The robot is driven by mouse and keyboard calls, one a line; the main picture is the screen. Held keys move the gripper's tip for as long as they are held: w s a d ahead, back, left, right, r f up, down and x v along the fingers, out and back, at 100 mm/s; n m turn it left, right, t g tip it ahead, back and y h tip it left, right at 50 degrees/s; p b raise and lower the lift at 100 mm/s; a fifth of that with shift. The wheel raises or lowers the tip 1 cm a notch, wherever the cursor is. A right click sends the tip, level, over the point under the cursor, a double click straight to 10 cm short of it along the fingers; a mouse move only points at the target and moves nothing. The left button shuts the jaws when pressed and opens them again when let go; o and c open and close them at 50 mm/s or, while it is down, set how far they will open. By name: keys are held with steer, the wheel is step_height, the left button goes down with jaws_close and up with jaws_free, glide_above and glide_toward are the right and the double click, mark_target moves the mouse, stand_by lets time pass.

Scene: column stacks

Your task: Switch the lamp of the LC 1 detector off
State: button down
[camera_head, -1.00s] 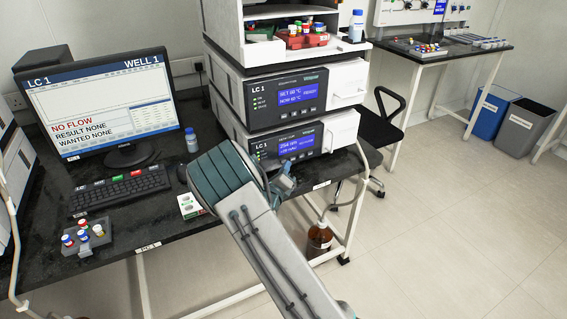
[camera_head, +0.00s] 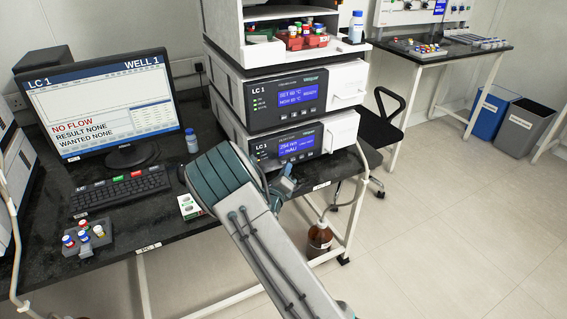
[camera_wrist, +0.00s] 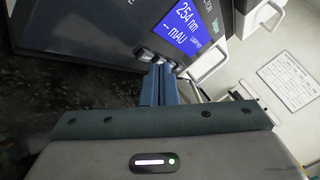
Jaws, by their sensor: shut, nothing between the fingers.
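The LC 1 detector (camera_head: 265,149) is the lower of two instruments stacked on the bench, under another LC 1 unit. Its blue display (camera_head: 297,145) reads 254 nm and "-- mAU", with small text beside it too small to read surely. In the wrist view the display (camera_wrist: 183,29) is tilted, with a row of small buttons (camera_wrist: 145,55) along the panel below it. My gripper (camera_wrist: 160,70) is shut and empty, its blue fingertips at the button row; contact cannot be told. In the head view my gripper (camera_head: 287,170) is in front of the detector's lower panel, partly hidden by my arm.
The upper LC 1 unit (camera_head: 258,97) shows a temperature display. A monitor (camera_head: 100,100), keyboard (camera_head: 120,189), vial rack (camera_head: 88,240) and small bottle (camera_head: 191,141) are on the bench at left. A brown bottle (camera_head: 320,238) stands below. Open floor lies right.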

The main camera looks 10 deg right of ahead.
steer(key=shift+s+d, duration=0.1)
steer(key=shift+s, duration=0.1)
steer(key=shift+s+d+p, duration=0.2)
steer(key=shift+s+d, duration=0.05)
steer(key=shift+s, duration=0.55)
steer(key=shift+s+d+p, duration=0.2)
steer(key=shift+s+d, duration=0.1)
steer(key=shift+s, duration=0.5)
steer(key=shift+s+d+p, duration=0.2)
steer(key=shift+s+d, duration=0.05)
steer(key=shift+s, duration=0.55)
